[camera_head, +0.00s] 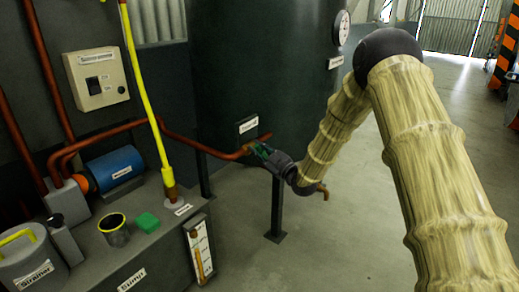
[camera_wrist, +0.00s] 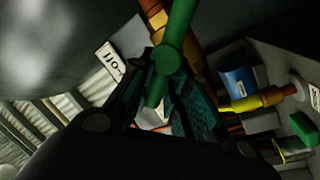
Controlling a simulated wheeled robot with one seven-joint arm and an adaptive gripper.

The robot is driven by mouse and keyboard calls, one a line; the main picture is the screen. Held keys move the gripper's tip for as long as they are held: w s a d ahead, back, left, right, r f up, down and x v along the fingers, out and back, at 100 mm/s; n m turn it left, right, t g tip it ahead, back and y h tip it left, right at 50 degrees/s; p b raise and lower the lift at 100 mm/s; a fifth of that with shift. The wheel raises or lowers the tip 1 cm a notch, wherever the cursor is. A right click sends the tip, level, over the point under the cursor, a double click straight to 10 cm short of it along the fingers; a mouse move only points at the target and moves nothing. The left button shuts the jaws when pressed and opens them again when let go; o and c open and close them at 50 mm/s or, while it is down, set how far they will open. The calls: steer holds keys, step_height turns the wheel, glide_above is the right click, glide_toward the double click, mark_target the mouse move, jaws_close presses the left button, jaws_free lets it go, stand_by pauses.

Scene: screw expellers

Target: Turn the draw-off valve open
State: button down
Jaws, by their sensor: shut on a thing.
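The draw-off valve's green lever (camera_wrist: 172,50) fills the upper middle of the wrist view, with a round hub and an orange-brown pipe behind it. My gripper (camera_wrist: 158,88) has its two dark, teal-padded fingers on either side of the lever's lower end and is shut on it. In the head view my gripper (camera_head: 263,152) is at the copper pipe in front of the dark tank. Only a little green shows there, and my gripper and arm hide most of the valve.
The dark tank (camera_head: 270,70) stands close behind my gripper. A copper pipe (camera_head: 195,144) runs left to the sump bench (camera_head: 150,245), which holds a green block (camera_head: 147,222), a cup (camera_head: 114,230) and a blue motor (camera_head: 114,168). Open floor (camera_head: 350,240) lies to the right.

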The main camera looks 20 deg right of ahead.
steer(key=n+y, duration=0.1)
steer(key=n, duration=0.2)
steer(key=f+n+y+b, duration=0.1)
steer(key=n, duration=0.2)
steer(key=shift+s+a+n, duration=0.15)
steer(key=shift+n, duration=0.25)
steer(key=shift+f+n+g+y+b, duration=0.2)
steer(key=shift+n+y, duration=0.2)
steer(key=shift+n, duration=0.55)
steer(key=shift+f+n+g+y+b, duration=0.15)
steer(key=shift+n+y, duration=0.25)
steer(key=shift+n, duration=0.5)
steer(key=shift+f+n+g+y+b, duration=0.1)
steer(key=shift+n+g+y+b, duration=0.25)
steer(key=shift+n, duration=0.6)
steer(key=c, duration=1.4)
jaws_free()
steer(key=shift+s, duration=0.1)
steer(key=v, duration=1.2)
steer(key=shift+a+f, duration=0.15)
steer(key=shift+f, duration=0.05)
